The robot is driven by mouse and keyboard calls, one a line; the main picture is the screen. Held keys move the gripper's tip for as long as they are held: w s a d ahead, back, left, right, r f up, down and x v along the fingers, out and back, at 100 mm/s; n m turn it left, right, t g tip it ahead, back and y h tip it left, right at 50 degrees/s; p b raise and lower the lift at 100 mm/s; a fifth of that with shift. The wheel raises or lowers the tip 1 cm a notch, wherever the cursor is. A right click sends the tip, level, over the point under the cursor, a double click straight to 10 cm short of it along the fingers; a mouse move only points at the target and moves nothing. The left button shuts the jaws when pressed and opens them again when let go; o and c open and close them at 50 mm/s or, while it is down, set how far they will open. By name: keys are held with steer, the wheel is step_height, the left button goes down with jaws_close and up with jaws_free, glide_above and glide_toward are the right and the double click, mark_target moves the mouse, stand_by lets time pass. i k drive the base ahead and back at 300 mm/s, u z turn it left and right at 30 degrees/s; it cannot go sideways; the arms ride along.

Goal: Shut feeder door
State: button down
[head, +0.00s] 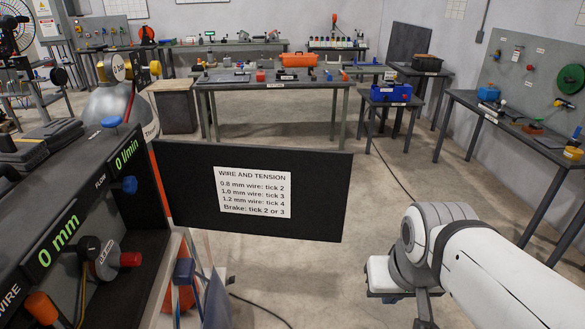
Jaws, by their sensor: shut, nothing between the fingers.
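The feeder door (320,188) is a flat black panel with a white "WIRE AND TENSION" sign (252,192). It stands open, swung out to the right from the dark feeder cabinet (75,175) at the left. Its hinge side is near the cabinet's far end, by an orange-red strip. My gripper (425,311) shows only in part, dark, under my white wrist at the lower right. It is shut and empty, to the right of the door and apart from it. Its fingertips are not clearly visible.
The cabinet front carries a red-tipped knob (110,259) and a blue knob (129,185). A workbench (275,85) stands behind, and another bench (520,133) is at the right. The floor between door and arm is clear.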

mark_target(285, 192)
steer(key=z, duration=0.8)
steer(key=i, duration=3.4)
steer(key=u, duration=1.55)
steer(key=k, duration=0.1)
steer(key=u, duration=2.95)
steer(key=i, duration=0.55)
steer(key=z, duration=0.05)
